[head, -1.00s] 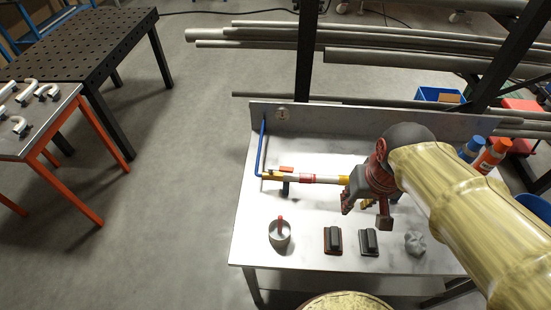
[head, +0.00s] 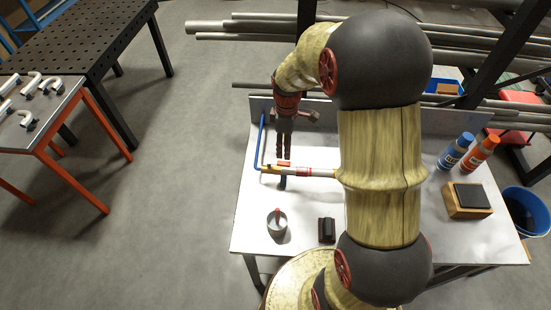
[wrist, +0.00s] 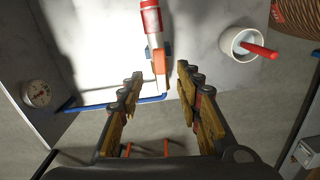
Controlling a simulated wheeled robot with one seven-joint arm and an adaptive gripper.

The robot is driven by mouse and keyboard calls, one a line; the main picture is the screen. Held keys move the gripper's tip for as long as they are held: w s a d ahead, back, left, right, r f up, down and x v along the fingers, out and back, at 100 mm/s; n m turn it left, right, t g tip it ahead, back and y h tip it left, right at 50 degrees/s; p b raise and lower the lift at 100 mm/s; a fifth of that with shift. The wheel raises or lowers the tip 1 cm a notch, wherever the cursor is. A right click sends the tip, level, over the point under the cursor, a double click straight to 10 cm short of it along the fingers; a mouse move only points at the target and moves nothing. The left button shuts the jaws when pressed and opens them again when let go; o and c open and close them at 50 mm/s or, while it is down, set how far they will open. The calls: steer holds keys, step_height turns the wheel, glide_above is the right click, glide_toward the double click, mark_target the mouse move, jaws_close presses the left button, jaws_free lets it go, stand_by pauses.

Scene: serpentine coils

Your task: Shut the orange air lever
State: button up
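The orange air lever (wrist: 168,50) shows in the wrist view as a short orange bar beside the end of the white pipe (wrist: 153,24), roughly along it. In the head view the pipe (head: 325,173) runs level above the white table, and the lever is partly hidden by my gripper. My gripper (head: 282,156) points down over the pipe's left end. In the wrist view its two fingers (wrist: 160,72) are spread apart, with the pipe end and lever just beyond the gap between the tips. Nothing is held. I cannot tell if a fingertip touches the lever.
A blue hose (head: 258,140) bends at the pipe's left end. A grey cup (head: 277,226) with a red-handled tool and a dark block (head: 327,230) stand in front. Blue and orange bottles (head: 483,155) stand at right. A gauge (wrist: 37,93) is on the back panel.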

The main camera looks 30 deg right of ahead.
mark_target(285, 163)
steer(key=shift+f+n, duration=0.25)
steer(key=shift+n, duration=0.05)
step_height(285, 163, down, 7)
steer(key=shift+f, duration=0.15)
steer(key=shift+c, duration=0.8)
jaws_close()
